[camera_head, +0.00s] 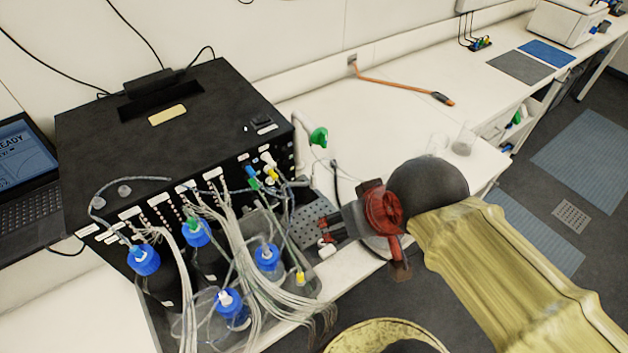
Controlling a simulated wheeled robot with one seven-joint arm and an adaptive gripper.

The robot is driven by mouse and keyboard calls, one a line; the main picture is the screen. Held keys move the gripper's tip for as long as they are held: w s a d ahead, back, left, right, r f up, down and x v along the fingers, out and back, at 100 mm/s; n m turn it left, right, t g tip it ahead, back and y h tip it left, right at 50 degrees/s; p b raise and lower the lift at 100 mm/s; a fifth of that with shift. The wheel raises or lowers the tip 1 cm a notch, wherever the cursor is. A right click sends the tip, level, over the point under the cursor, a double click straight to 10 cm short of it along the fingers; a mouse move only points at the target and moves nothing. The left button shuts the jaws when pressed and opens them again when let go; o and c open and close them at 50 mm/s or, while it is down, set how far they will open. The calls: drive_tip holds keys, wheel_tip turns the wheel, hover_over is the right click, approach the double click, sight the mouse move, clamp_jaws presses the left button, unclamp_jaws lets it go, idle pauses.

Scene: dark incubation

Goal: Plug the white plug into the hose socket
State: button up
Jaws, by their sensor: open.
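My gripper (326,240) is open, low over the right end of the bottle tray, with its fingers pointing left. A small white piece (327,251), possibly the white plug, shows right at the fingertips. I cannot tell whether it touches them. The black box (190,135) has a row of ports with thin hoses on its front. A white fitting (268,160) sticks out near its right end, beside blue, green and yellow connectors (270,175). I cannot tell which of these is the hose socket.
Blue-capped bottles (143,260) and tangled clear hoses (285,290) fill the tray in front of the box. A perforated metal plate (312,218) lies beside my fingers. A green-tipped white part (318,137) stands right of the box. The bench (385,120) behind is mostly clear.

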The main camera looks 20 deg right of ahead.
drive_tip(key=shift+c, duration=0.3)
